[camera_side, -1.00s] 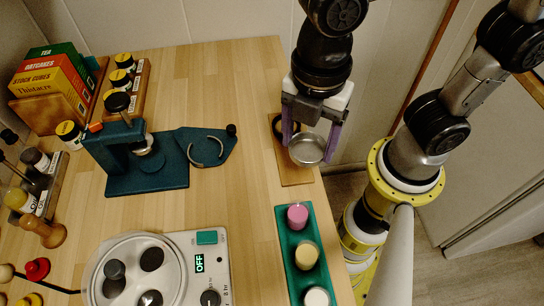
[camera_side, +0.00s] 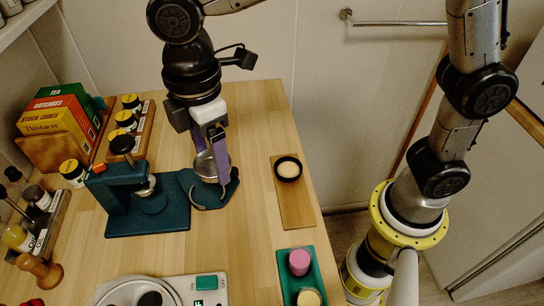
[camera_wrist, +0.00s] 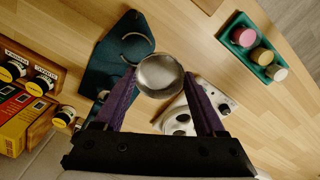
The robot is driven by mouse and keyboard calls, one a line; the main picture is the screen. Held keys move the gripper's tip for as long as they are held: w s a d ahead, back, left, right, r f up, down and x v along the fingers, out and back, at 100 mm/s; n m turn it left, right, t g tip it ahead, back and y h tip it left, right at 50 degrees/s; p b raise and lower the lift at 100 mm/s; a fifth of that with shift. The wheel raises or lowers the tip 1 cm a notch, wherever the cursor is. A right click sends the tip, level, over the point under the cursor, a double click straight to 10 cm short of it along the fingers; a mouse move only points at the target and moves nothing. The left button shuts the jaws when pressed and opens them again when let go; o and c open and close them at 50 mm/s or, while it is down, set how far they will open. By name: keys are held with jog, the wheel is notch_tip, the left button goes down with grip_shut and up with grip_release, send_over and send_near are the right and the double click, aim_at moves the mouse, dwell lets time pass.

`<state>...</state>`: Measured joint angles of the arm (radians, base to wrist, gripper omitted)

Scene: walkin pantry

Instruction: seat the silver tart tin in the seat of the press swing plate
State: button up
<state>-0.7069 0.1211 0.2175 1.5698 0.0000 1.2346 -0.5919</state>
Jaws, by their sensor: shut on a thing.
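My gripper (camera_side: 210,160) is shut on the silver tart tin (camera_side: 205,167), with a purple finger on each side of it. In the wrist view the tin (camera_wrist: 160,75) sits between the fingertips, round and shiny. In the side view the tin shows over the swing plate (camera_side: 226,194) of the dark teal press (camera_side: 125,200). The curved seat rim (camera_side: 203,205) shows just in front of the tin. In the wrist view the plate (camera_wrist: 133,22) and its seat lie beyond the tin, up and left. The tin's height above the plate is hard to tell.
A wooden board (camera_side: 293,205) with a black ring-shaped tin (camera_side: 288,169) lies to the right. A green tray (camera_side: 317,277) of coloured pots stands at the front. Boxes (camera_side: 60,118) and jars stand at the left; the wood between press and board is clear.

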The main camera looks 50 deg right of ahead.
send_over(208, 194)
notch_tip(208, 194, down, 4)
jog(key=shift+m, duration=0.5)
jog(key=shift+f, duration=3.45)
jog(key=shift+f, duration=0.7)
jog(key=o, duration=1.3)
jog(key=shift+r, duration=0.15)
jog(key=shift+r, duration=3.4)
